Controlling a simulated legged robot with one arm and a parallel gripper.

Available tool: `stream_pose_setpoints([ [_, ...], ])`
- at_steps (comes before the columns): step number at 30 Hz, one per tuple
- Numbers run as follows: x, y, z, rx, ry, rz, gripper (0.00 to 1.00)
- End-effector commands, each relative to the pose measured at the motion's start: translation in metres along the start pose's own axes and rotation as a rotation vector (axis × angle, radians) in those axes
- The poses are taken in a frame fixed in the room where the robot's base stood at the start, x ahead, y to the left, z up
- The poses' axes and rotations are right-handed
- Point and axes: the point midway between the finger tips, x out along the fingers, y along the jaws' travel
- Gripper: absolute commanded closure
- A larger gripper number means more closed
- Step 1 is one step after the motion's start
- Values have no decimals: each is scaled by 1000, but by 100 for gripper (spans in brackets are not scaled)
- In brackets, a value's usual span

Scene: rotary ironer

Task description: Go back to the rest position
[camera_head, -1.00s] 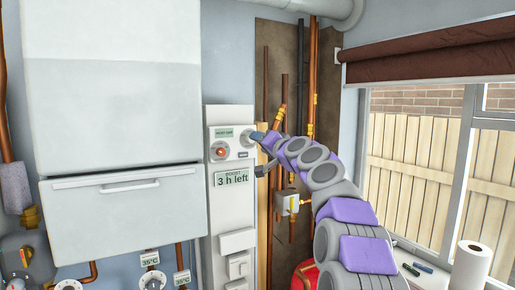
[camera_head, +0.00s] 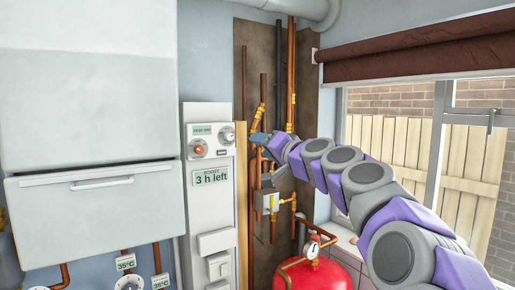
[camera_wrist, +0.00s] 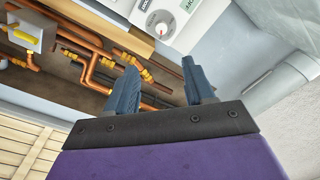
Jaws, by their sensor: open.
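My gripper (camera_wrist: 160,88) is open and empty in the wrist view, its two blue-grey fingers apart with nothing between them. In the head view my gripper (camera_head: 259,141) is at the end of the purple and grey arm, in front of the copper pipes and to the right of the white control panel (camera_head: 222,240). It looks apart from the panel. The panel has a red-centred knob (camera_head: 198,148), a dial (camera_head: 227,134) and a display (camera_head: 211,177) reading "3 h left". The dial also shows in the wrist view (camera_wrist: 161,25).
A white boiler cabinet (camera_head: 95,215) with a handle stands at the left. Copper pipes (camera_head: 291,65) run up the brown board. A red tank (camera_head: 315,275) with a gauge stands low below the arm. A window (camera_head: 400,130) is at the right. Open air lies in front of the panel.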

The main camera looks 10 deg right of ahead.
Motion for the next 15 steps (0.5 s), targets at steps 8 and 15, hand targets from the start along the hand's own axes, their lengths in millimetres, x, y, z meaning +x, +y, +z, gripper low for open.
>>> stream_pose_setpoints([
  [8, -7, 0, 1, -2, -1, 0, 47],
  [15, -7, 0, 2, -3, -5, 0, 47],
])
